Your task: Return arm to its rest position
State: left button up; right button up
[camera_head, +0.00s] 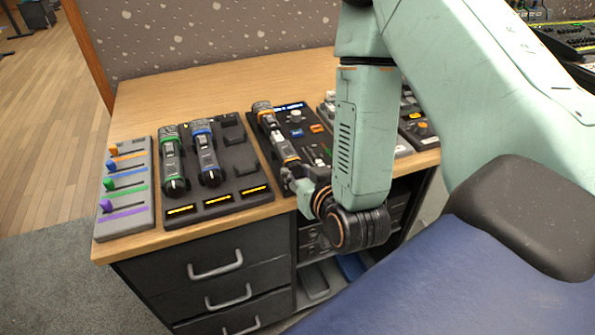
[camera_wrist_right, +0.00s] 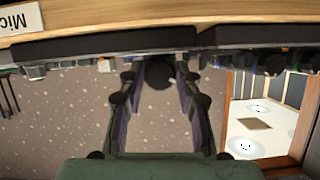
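My right arm comes in from the right in the head view, and its gripper (camera_head: 297,183) is low at the front edge of the desk (camera_head: 245,75). The right wrist view looks inverted; there the two fingers of the right gripper (camera_wrist_right: 160,84) stand apart. A dark round end (camera_wrist_right: 160,72) shows between the fingertips; I cannot tell whether they touch it. In the head view a dark handheld device with orange rings (camera_head: 264,108) lies on a black control panel (camera_head: 318,128), in line with this gripper. My left gripper is not in view.
A grey slider panel (camera_head: 108,222) with coloured knobs stands at the desk's left end. Beside it, a black dock (camera_head: 236,160) holds a green-banded (camera_head: 173,165) and a blue-banded handheld device (camera_head: 206,155). Drawers (camera_head: 215,255) are below. The back of the desk is clear.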

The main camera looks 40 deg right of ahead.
jog(key=o, duration=0.5)
dwell(0.4)
